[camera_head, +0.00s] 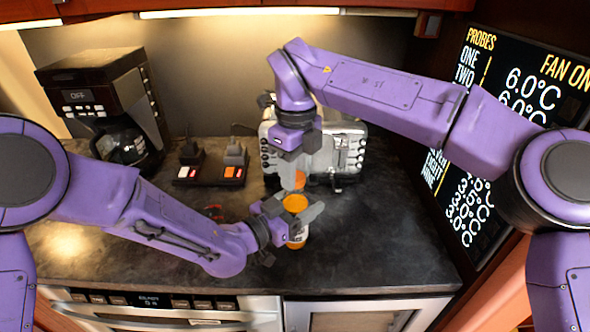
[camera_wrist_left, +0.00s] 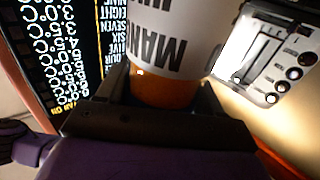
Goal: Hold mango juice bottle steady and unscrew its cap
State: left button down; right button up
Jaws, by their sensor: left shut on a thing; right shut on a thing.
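The mango juice bottle (camera_head: 298,240) stands upright on the dark counter, with a white label and an orange top showing. In the left wrist view the bottle (camera_wrist_left: 172,42) is close, with its lettering upside down. My left gripper (camera_head: 291,212) is shut on the bottle from the left; its fingers also show in the left wrist view (camera_wrist_left: 160,98). My right gripper (camera_head: 297,160) points down above the bottle and is shut on a small orange cap (camera_head: 295,181). The cap appears apart from the bottle's top. The right fingertips are partly hard to make out.
A silver toaster (camera_head: 345,150) stands behind my right gripper. A black coffee maker (camera_head: 105,105) is at the back left, beside a dark unit with lit switches (camera_head: 210,170). A display panel (camera_head: 510,120) lines the right wall. The counter (camera_head: 380,250) is clear at front right.

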pick_arm(q)
jog(key=shift+f, duration=0.1)
pick_arm(e)
jog(key=n, duration=0.9)
jog(key=shift+n, duration=0.3)
jog(key=n, duration=0.6)
jog(key=shift+n, duration=0.4)
jog(key=shift+r, duration=0.1)
jog(key=shift+r, duration=1.05)
jog(key=shift+r, duration=2)
pick_arm(q)
jog(key=shift+c, duration=0.4)
grip_release()
